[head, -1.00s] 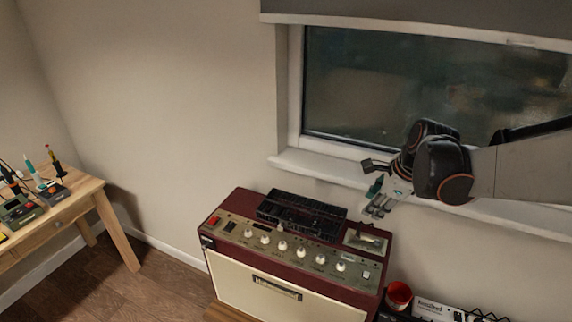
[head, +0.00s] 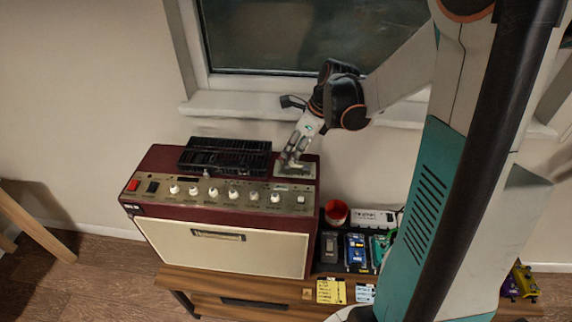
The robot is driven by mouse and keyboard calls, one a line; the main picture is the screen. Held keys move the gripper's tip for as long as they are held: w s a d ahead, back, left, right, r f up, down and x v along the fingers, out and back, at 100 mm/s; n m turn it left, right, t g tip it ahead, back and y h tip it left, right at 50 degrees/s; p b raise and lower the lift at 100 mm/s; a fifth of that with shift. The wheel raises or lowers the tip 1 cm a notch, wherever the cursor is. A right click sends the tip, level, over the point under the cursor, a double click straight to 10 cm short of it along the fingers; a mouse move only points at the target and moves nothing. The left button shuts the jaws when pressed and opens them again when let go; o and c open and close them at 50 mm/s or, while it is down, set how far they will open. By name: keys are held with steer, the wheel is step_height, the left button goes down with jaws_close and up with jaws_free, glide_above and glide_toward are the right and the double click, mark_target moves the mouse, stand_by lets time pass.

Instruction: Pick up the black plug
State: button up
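My gripper (head: 292,158) points down at the right end of the top of a dark red amplifier (head: 165,160). Its fingertips are over or touching a pale metal plate (head: 308,171) there. The fingers look close together, but the view is too small to tell whether they are open or shut. I cannot make out the black plug; my fingers hide part of the plate, and any small dark item there is unclear.
A black slotted tray (head: 225,157) lies on the amplifier, left of my gripper. White knobs line its front edge. A red cup (head: 336,212) and several pedals (head: 356,252) are to the right on a wooden bench (head: 215,292). A window sill (head: 235,106) runs behind.

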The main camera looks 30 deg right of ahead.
mark_target(286, 164)
steer(key=b+x, duration=0.1)
steer(key=x, duration=0.4)
steer(key=shift+a+f+b, duration=0.1)
steer(key=shift+a+b, duration=0.05)
steer(key=shift+b, duration=0.2)
steer(key=shift+c, duration=0.5)
jaws_close()
